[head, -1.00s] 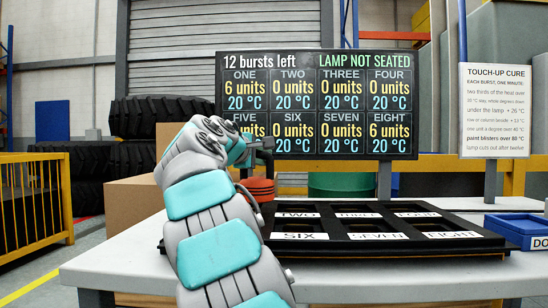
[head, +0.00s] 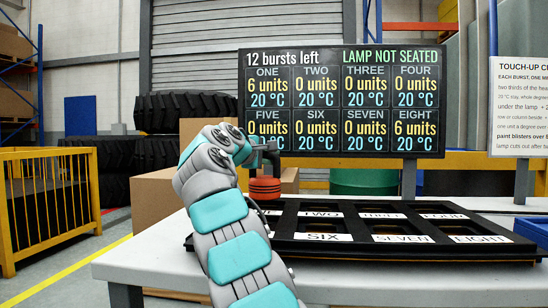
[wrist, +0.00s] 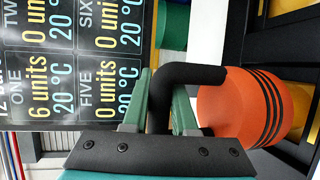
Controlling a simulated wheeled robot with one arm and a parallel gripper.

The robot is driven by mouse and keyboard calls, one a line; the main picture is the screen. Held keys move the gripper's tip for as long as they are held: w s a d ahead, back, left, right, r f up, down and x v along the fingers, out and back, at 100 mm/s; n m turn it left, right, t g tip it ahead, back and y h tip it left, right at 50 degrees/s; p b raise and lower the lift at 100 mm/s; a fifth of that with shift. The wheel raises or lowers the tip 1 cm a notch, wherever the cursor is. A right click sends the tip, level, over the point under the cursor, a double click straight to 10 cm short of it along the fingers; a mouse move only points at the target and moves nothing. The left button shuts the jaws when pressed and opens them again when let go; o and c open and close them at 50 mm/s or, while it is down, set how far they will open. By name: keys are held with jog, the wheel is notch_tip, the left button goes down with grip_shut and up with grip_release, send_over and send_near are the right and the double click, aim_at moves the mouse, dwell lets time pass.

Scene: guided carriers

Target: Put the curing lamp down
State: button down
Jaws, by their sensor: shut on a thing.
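The curing lamp (head: 265,188) is an orange-red rounded body with black bands and a bent black handle. It hangs from my gripper (head: 254,150) above the left part of the black tray (head: 400,247). In the wrist view the green fingers of my gripper (wrist: 160,110) are shut on the black handle, with the lamp body (wrist: 240,106) to their right. The tray's cells labelled TWO, THREE, FOUR, SIX, SEVEN and EIGHT show; my arm hides its left end. The display board (head: 342,102) reads "LAMP NOT SEATED" and "12 bursts left".
The tray lies on a pale table (head: 150,262). A blue bin (head: 535,231) stands at the right edge. A cardboard box (head: 155,205) and dark tyres (head: 185,112) are behind the table. A yellow railing (head: 50,205) stands at the left.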

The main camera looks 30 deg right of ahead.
aim_at(271, 177)
jog(key=shift+f+b, duration=0.8)
jog(key=shift+f, duration=0.7)
jog(key=shift+f, duration=0.1)
jog(key=c, duration=0.7)
grip_release()
jog(key=shift+f, duration=0.1)
jog(key=shift+s+a+r, duration=0.2)
jog(key=shift+s+a, duration=0.1)
jog(key=shift+a, duration=0.15)
jog(key=v, duration=1.1)
